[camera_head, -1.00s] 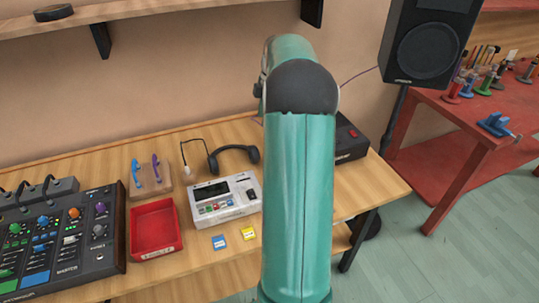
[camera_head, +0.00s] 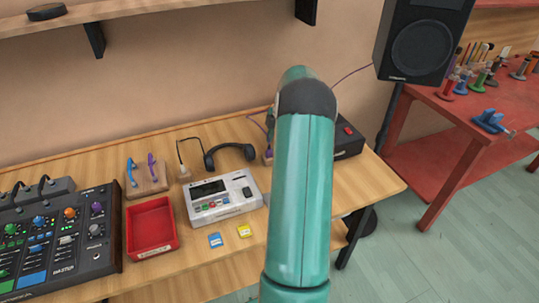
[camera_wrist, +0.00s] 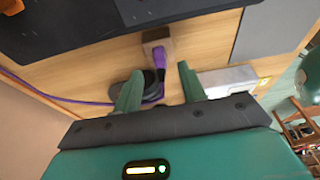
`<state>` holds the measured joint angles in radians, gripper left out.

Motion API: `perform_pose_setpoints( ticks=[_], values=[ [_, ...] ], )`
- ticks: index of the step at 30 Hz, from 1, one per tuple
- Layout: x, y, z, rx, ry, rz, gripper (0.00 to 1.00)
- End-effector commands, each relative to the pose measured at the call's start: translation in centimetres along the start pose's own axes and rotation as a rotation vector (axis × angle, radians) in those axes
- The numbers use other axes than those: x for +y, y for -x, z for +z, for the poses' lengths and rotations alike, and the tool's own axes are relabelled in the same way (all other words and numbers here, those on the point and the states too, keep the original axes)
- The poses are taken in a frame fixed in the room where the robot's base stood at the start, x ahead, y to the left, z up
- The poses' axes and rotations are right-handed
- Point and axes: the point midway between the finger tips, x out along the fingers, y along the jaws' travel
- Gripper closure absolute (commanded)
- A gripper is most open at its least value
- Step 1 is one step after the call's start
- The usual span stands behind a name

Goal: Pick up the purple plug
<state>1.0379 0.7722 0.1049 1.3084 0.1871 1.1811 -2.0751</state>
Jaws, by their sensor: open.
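The purple plug (camera_wrist: 160,72) sits at a small wooden block (camera_wrist: 157,41) in the wrist view, with a purple cable (camera_wrist: 70,98) running off to the left. In the head view the block (camera_head: 268,158) shows just left of my arm, and the plug is mostly hidden there. My gripper (camera_wrist: 161,72) is open and empty. In the wrist view its two green fingers lie either side of the plug; I cannot tell how far above it they are. The gripper is hidden behind my arm in the head view.
Headphones (camera_head: 229,151), a white drum machine (camera_head: 223,198), a red tray (camera_head: 151,229) and a mixer (camera_head: 65,232) share the wooden table. A black box (camera_head: 348,138) with a red button stands right of the block. Another wooden block (camera_head: 148,181) holds blue and purple pieces.

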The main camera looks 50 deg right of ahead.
Motion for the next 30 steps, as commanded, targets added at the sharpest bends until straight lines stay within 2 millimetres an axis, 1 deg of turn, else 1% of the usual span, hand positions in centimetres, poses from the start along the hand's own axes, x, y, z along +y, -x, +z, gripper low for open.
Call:
perform_pose_setpoints(
  ticks=[1, 3, 7, 10, 15, 16, 22, 30],
  values=[
    [-0.1, -0.9, -0.1, 0.002, 0.000, -0.005, 0.59],
    [-0.1, -2.1, -0.1, 0.002, 0.001, -0.004, 0.59],
    [-0.1, -3.7, -0.1, 0.002, 0.001, -0.002, 0.59],
    [-0.1, -4.2, 0.0, 0.001, 0.000, 0.000, 0.59],
    [-0.1, -4.2, 0.0, 0.001, 0.000, 0.000, 0.59],
    [-0.1, -4.2, 0.0, 0.001, 0.000, 0.000, 0.61],
    [-0.1, -4.2, 0.0, 0.001, 0.000, 0.000, 1.00],
    [-0.1, -4.2, 0.0, 0.001, 0.000, 0.000, 1.00]
  ],
)
